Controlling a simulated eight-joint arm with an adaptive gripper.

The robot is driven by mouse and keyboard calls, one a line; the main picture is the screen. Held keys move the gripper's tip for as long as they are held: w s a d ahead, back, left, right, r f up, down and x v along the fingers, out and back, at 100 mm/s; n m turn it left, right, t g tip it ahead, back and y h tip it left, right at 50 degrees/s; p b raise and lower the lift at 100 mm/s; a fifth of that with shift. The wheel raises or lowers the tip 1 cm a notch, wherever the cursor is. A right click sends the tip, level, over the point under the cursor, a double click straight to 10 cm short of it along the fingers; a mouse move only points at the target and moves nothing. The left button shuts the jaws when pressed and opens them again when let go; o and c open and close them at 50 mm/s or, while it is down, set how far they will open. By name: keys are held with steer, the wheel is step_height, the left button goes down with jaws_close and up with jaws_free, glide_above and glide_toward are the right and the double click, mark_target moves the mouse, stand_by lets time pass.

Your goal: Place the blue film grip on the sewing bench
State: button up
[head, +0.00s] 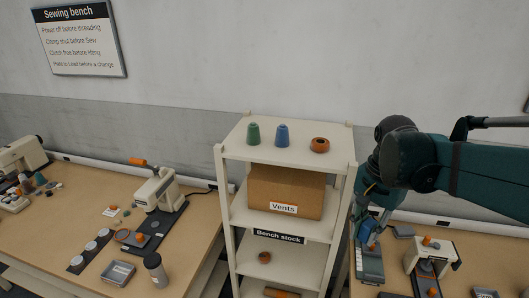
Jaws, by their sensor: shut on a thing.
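My gripper (369,222) is at the right, over the left part of the right-hand bench. It is shut on a small blue thing (365,231), which looks like the blue film grip; its lower end is hard to make out against the grey-green tray below. The sewing bench (75,205) is the wooden bench at the left, under the wall sign "Sewing bench" (80,40). It stands well apart from my gripper, beyond the shelf.
A white shelf unit (232,157) stands between the benches, with green (253,133) and blue (282,135) cones, an orange-brown ring (319,145) and a "Vents" box (285,188). The sewing bench holds a sewing machine (158,190), a dark bottle (155,268) and a grey tray (118,272).

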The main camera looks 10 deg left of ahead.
steer(key=w+a+f+n+b, duration=0.1)
steer(key=w+a+n+b, duration=0.15)
steer(key=a, duration=1.45)
steer(key=w+a+f+n+b, duration=0.1)
steer(key=w+a+n+b, duration=0.2)
steer(key=a, duration=1.4)
steer(key=s+a+r+n+b, duration=0.15)
steer(key=s+a, duration=0.35)
steer(key=a, duration=0.7)
steer(key=s+a+r+n+b, duration=0.15)
steer(key=s+a, duration=0.25)
steer(key=a, duration=0.7)
steer(key=s+a+r+n+b, duration=0.1)
steer(key=s+a+n+b, duration=0.3)
steer(key=a, duration=0.8)
steer(key=w+d+f+m+p, duration=0.1)
steer(key=w+d+f+p, duration=0.1)
steer(key=w+f, duration=0.3)
steer(key=w+d+f+m+p, duration=0.1)
steer(key=w+f+p, duration=0.4)
steer(key=f, duration=0.7)
steer(key=w+d+f+m+p, duration=0.2)
steer(key=w+f+m+p, duration=0.1)
steer(key=w+f, duration=0.4)
step_height(320, 180, down, 3)
steer(key=shift+d+r, duration=0.15)
steer(key=shift+d, duration=0.15)
steer(key=shift+f, duration=3.15)
